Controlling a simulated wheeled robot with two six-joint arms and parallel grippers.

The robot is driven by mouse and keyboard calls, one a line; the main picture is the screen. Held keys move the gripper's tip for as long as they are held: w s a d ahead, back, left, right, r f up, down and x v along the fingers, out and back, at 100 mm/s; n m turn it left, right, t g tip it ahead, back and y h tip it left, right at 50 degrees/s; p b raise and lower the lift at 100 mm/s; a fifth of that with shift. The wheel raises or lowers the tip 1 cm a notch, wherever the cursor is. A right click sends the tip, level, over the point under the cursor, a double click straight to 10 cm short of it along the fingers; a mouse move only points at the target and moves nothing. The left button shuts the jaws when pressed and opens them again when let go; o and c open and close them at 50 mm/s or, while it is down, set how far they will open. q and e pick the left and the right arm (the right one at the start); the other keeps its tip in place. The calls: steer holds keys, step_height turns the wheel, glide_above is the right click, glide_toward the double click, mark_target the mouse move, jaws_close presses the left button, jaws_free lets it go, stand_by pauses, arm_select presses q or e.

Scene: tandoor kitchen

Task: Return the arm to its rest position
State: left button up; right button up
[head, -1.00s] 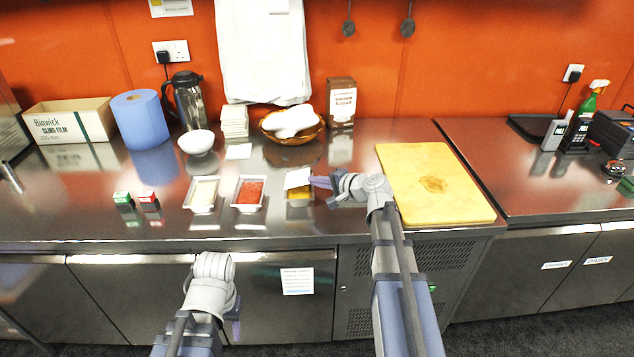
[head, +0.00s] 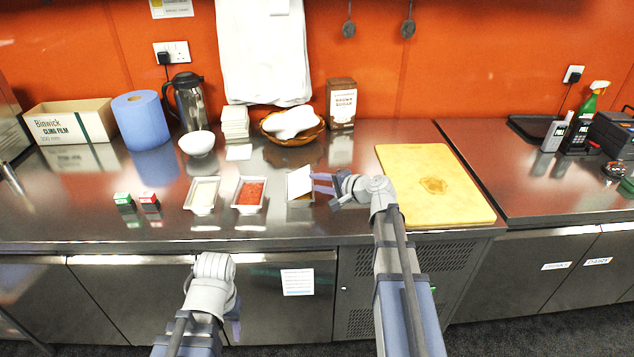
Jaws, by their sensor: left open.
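My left gripper (head: 234,322) is low at the front, in front of the cabinet doors and below the counter edge. It is mostly hidden behind its own arm and holds nothing that I can see. My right gripper (head: 318,184) is over the counter, its purple fingers pointing left at the third small metal tray (head: 301,202). A flat white piece (head: 298,181) lies tilted over that tray, covering most of its contents. The fingertips are right beside the piece's right edge; whether they grip it I cannot tell.
A tray of pale food (head: 203,194) and a tray of red food (head: 249,193) stand left of the third tray. A yellow cutting board (head: 436,180) lies right of my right arm. Two small boxes (head: 136,200) stand further left. The front counter strip is clear.

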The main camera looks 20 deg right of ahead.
steer(key=shift+p+v, duration=0.9)
steer(key=shift+v, duration=1.7)
step_height(320, 180, up, 5)
steer(key=p, duration=0.5)
